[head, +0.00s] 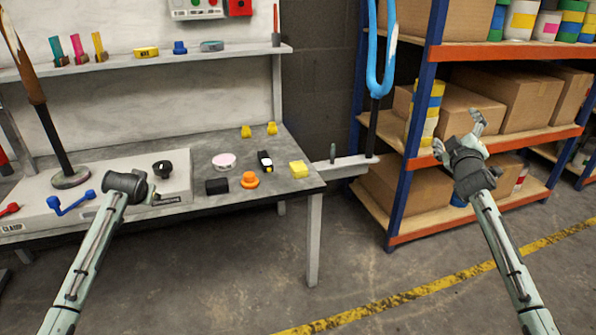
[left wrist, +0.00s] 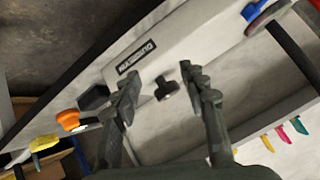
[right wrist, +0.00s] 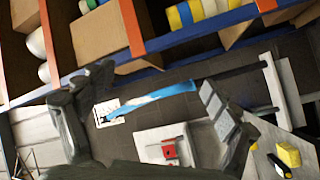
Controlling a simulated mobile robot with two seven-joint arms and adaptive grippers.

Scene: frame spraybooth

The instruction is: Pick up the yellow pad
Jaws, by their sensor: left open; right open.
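The yellow pad (head: 298,169) is a small yellow block lying near the right end of the workbench (head: 308,183). In the right wrist view a yellow block (right wrist: 289,155) shows at the lower right, apart from the fingers. My right gripper (head: 458,132) is open and empty, raised in front of the shelving, well right of the pad. My left gripper (left wrist: 163,80) is open over the bench's raised panel, left of the pad. A black knob (left wrist: 167,89) shows between its fingers in the left wrist view; contact cannot be told. In the head view its fingers are mostly hidden.
Near the pad are a black and white item (head: 265,161), an orange knob (head: 250,180), a black block (head: 217,186) and a pink-topped disc (head: 224,161). Shelving (head: 404,130) with boxes stands right. Floor between bench and shelving is clear.

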